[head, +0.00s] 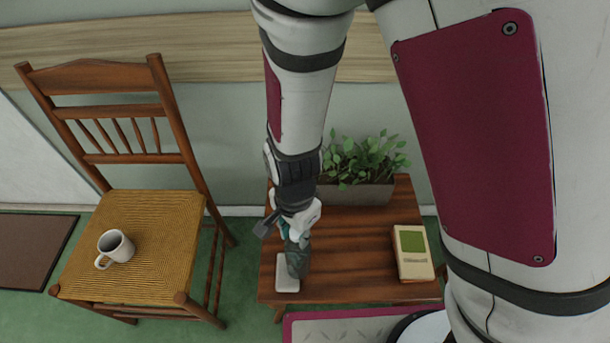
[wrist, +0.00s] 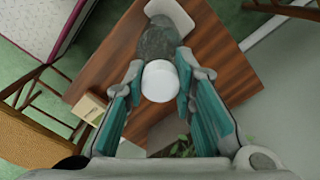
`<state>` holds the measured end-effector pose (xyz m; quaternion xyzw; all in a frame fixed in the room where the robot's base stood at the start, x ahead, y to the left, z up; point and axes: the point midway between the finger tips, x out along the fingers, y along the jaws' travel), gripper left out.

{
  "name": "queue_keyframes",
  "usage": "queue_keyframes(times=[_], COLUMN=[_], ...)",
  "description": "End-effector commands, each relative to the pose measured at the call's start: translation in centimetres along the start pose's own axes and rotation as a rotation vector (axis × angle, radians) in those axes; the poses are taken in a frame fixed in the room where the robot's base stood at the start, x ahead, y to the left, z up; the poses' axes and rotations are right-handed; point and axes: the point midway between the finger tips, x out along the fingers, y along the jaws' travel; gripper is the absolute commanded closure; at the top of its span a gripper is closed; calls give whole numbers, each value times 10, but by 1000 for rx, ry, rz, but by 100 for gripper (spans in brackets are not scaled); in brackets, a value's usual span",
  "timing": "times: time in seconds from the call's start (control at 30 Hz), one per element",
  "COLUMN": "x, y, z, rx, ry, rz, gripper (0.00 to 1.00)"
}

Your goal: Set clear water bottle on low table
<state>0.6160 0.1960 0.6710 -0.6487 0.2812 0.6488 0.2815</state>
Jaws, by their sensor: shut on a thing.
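The clear water bottle (head: 298,260) looks dark and see-through in the head view, above the left front part of the low wooden table (head: 345,270). My gripper (head: 298,228) is shut on it near the top. In the wrist view the bottle's white cap (wrist: 160,82) sits between my two fingers (wrist: 158,90), with its grey body (wrist: 156,42) beyond. The bottle overlaps a flat white rounded block (head: 284,272) at the table's left front. I cannot tell whether the bottle's base touches the table.
A beige box with a green panel (head: 412,253) lies at the table's right. A planter with a leafy plant (head: 362,190) stands at the back. A chair (head: 170,225) bearing a white mug (head: 115,246) stands left. The table's middle is clear. The wrist view shows another woven seat (wrist: 25,145).

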Motion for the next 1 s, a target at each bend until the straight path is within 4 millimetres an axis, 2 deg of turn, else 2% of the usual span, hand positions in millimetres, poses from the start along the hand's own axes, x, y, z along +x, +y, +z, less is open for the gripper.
queue_keyframes(times=[0.6,0.8,1.0], x=[13,14,26], y=[-104,-121,-122], z=[-74,-85,-86], rx=[1,-1,-1], ry=[2,1,0], rz=[-3,-1,1], gripper=[100,100,100])
